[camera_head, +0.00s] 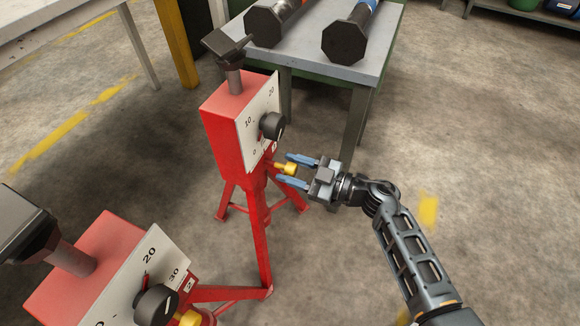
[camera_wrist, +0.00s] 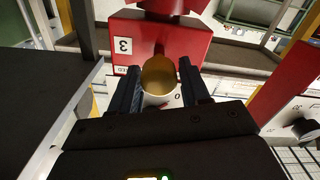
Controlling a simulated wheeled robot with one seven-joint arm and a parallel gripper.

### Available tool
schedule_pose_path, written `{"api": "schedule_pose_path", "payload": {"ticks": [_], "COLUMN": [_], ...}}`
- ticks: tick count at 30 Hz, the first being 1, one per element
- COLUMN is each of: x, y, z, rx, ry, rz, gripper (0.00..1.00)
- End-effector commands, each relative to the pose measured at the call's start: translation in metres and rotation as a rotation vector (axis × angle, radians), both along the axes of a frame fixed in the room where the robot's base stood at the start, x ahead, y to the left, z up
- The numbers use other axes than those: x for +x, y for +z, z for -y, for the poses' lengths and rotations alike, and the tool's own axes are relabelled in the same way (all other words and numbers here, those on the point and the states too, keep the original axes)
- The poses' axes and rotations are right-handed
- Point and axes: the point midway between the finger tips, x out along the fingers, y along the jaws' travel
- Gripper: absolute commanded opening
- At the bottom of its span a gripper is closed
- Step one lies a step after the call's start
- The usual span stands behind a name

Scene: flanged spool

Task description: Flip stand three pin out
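Stand three is a red stand (camera_head: 228,128) with a white dial plate, a black knob (camera_head: 272,125) and a dark top pad. Its label "3" (camera_wrist: 123,45) shows upside down in the wrist view. Its yellow pin (camera_head: 287,168) sticks out low on the dial side; in the wrist view the pin's round end (camera_wrist: 158,75) faces me. My gripper (camera_head: 286,170) is open, with one blue finger on each side of the pin and small gaps to it. How far the pin is drawn out is hard to tell.
A second red stand (camera_head: 75,280) with a dial and yellow pin is at the lower left. A grey-topped table (camera_head: 310,62) behind stand three holds dark flanged parts (camera_head: 345,40). The floor to the right of my arm is clear.

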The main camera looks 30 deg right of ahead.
Motion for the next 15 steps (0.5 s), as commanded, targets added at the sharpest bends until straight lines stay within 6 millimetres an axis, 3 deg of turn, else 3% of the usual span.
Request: {"api": "schedule_pose_path", "payload": {"ticks": [5, 15], "x": [0.0009, -0.0053], "y": [-0.0007, -0.0004], "z": [-0.0005, 0.0047], "rx": [-0.001, -0.002], "ry": [-0.001, -0.002], "rz": [-0.002, -0.004], "gripper": [0.62, 0.62]}}
